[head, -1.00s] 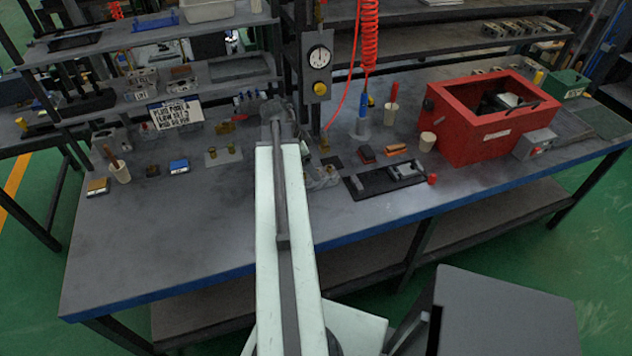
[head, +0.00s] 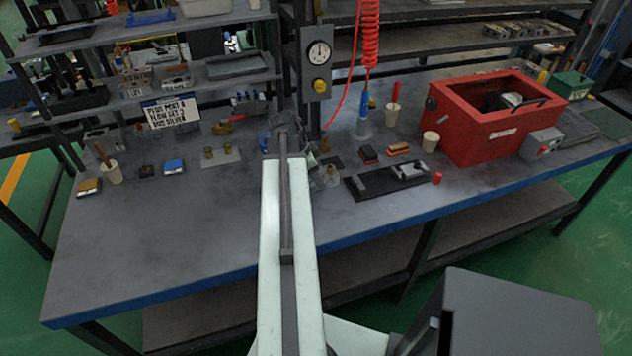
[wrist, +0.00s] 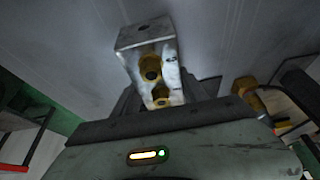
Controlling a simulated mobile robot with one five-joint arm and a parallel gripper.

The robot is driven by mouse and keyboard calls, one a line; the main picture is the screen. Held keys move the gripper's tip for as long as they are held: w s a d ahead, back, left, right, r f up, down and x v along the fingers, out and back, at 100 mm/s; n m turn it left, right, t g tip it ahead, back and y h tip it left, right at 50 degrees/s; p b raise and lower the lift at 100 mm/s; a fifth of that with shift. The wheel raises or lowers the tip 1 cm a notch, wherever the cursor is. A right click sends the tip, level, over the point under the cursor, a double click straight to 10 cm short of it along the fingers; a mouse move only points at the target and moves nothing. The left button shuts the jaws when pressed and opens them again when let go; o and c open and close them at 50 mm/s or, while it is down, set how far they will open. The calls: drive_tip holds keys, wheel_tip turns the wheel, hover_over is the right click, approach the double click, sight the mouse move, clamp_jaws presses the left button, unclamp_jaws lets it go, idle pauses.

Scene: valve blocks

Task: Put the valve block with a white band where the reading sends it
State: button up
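A silver-grey valve block (wrist: 150,62) with brass-coloured ports shows large and tilted in the wrist view. Dark finger parts flank its lower end, and my gripper (wrist: 165,103) appears shut on it. I cannot make out a white band on the faces that show. In the head view my gripper (head: 287,122) is over the back middle of the bench, near the post, and my arm hides the block. A sign (head: 171,110) at the back left reads "PLUG PORT A, FLOW SET 2, ROD SILVER". A round dial gauge (head: 319,52) is on the post.
A red open box (head: 490,133) stands at the right of the bench (head: 170,235). A black tray (head: 385,183) lies right of my arm. Small blocks, a plate with brass pieces (head: 220,157) and cups stand at the left and back. The bench's front left is clear.

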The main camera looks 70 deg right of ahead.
clamp_jaws()
wheel_tip(320, 180, up, 10)
drive_tip(key=p, duration=1)
